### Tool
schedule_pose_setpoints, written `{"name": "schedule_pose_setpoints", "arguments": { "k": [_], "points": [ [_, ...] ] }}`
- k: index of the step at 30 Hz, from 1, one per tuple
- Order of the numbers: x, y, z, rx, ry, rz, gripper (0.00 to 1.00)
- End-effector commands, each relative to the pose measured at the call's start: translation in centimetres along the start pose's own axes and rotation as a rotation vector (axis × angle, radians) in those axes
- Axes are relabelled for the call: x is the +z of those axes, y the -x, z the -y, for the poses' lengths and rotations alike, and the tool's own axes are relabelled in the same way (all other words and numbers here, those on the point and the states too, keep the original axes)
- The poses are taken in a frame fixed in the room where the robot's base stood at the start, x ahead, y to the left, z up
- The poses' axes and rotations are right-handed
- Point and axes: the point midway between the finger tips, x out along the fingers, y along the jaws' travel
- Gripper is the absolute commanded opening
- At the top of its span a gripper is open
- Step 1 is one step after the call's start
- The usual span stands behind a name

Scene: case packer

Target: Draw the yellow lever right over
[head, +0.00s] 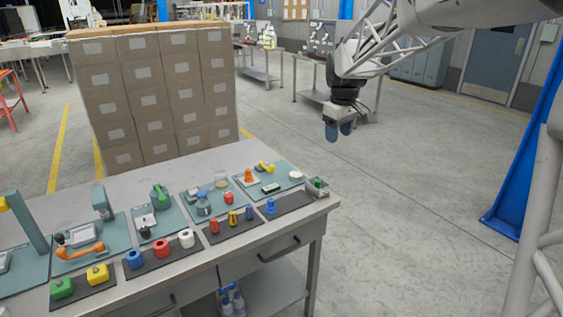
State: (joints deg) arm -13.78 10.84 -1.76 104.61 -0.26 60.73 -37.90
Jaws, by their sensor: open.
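A yellow lever-like part (266,167) lies tilted on a teal panel at the far right end of the workbench, beside an orange knob-like part (249,175). It is small in the picture, so its exact position along any travel cannot be told. My gripper (339,131) hangs in the air to the right of and above the bench end, fingers pointing down. It is open and empty, well apart from the yellow part.
The grey workbench (190,170) carries teal panels and dark mats with several coloured pieces, including a yellow block (97,275). Stacked cardboard boxes (155,95) stand behind it. A blue post (525,160) rises at the right. Floor between bench and post is clear.

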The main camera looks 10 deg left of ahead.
Motion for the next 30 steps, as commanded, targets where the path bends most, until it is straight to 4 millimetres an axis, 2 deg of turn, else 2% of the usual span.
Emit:
{"name": "schedule_pose_setpoints", "arguments": {
  "k": [3,17,30],
  "points": [
    [-2.9,-1.3,-0.8,-0.007,0.052,0.006,0.55],
    [-13.6,-6.7,-2.5,-0.032,0.257,0.023,0.55],
    [-23.4,-13.4,-2.6,-0.057,0.454,0.038,0.55]
  ]
}}
